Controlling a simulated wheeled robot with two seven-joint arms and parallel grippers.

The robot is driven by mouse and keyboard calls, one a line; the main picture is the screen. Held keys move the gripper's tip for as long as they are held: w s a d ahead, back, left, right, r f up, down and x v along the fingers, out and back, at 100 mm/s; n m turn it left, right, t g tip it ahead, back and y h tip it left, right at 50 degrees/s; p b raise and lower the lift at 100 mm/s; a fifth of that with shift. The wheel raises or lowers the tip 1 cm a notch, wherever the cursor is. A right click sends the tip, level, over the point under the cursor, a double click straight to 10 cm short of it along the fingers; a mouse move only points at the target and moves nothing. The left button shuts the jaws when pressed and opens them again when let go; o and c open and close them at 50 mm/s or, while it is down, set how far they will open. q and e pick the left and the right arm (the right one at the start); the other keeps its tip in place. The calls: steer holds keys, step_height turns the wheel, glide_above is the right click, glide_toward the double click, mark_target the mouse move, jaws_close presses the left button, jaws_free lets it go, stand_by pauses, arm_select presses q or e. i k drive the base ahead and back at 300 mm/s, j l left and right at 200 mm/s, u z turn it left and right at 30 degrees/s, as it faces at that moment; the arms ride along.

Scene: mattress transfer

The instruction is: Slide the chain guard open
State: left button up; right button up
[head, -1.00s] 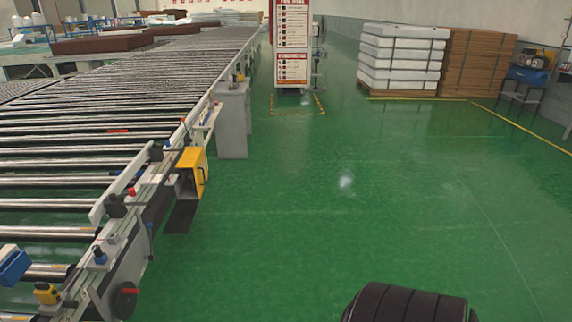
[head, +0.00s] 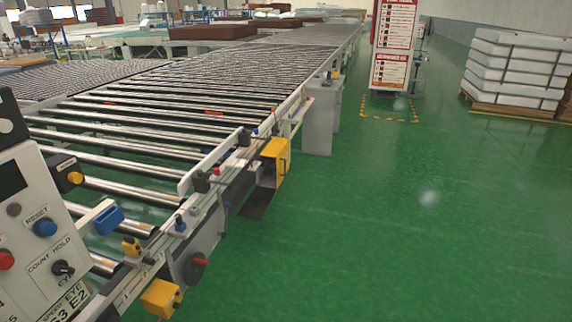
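A long roller conveyor (head: 190,85) runs from the lower left to the far back. On its near side rail sit a grey plate (head: 208,236) and a dark round part with a red handle (head: 190,268). A yellow box-like cover (head: 274,160) is mounted further along the rail, and another yellow box (head: 161,298) hangs lower at the near end. I cannot tell for certain which of these parts is the chain guard or whether it is open. Neither of my grippers shows in the head view.
A white control panel (head: 38,225) with buttons and a knob stands at the left edge. A grey post (head: 318,122) stands beside the conveyor. A red and white sign stand (head: 392,45) and wrapped white stacks (head: 515,68) stand behind. The green floor (head: 430,240) at right is clear.

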mark_target(278, 148)
steer(key=i+z, duration=0.15)
steer(key=i, duration=0.4)
steer(key=i+l, duration=0.1)
steer(key=i, duration=1.05)
steer(key=i+l+z, duration=0.1)
steer(key=i, duration=1.05)
steer(key=i+l+u, duration=0.1)
steer(key=i+u, duration=0.2)
steer(key=i, duration=0.2)
steer(key=i+l+u, duration=0.3)
steer(key=i, duration=0.2)
steer(key=i+l+u, duration=0.3)
steer(key=i, duration=0.2)
steer(key=j, duration=0.1)
